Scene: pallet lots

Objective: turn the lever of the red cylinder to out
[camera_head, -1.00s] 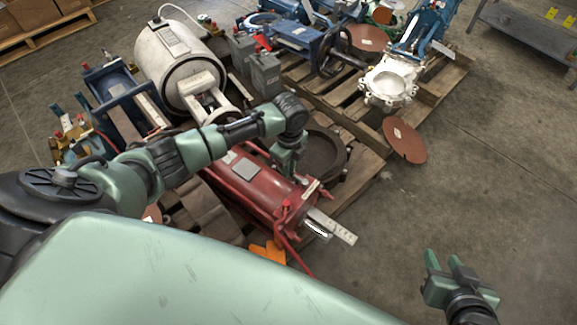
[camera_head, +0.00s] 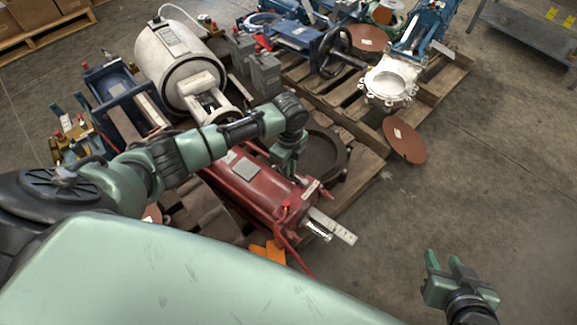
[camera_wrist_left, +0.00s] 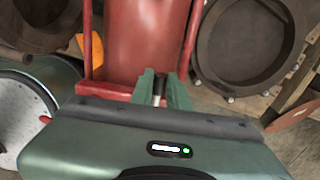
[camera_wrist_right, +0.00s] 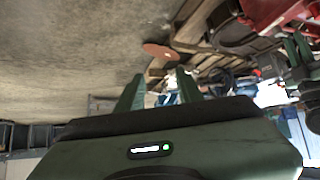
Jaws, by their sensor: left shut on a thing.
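The red cylinder (camera_head: 262,198) lies on a wooden pallet, with a pale plate and a shiny rod at its near end. It also shows in the left wrist view (camera_wrist_left: 148,40). My left gripper (camera_head: 287,172) is over the cylinder's far side. In the left wrist view its fingers (camera_wrist_left: 160,88) are close together around a small metal piece that looks like the lever (camera_wrist_left: 159,86). The fingers hide most of it, and I cannot read its position marks. My right gripper (camera_head: 445,262) is open and empty above bare floor, away from the cylinder.
A dark round ring (camera_head: 325,155) lies right beside the cylinder. A white tank (camera_head: 178,62) and blue machine parts crowd the pallet behind. A brown disc (camera_head: 404,140) leans at the pallet's edge. The floor at the right is clear.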

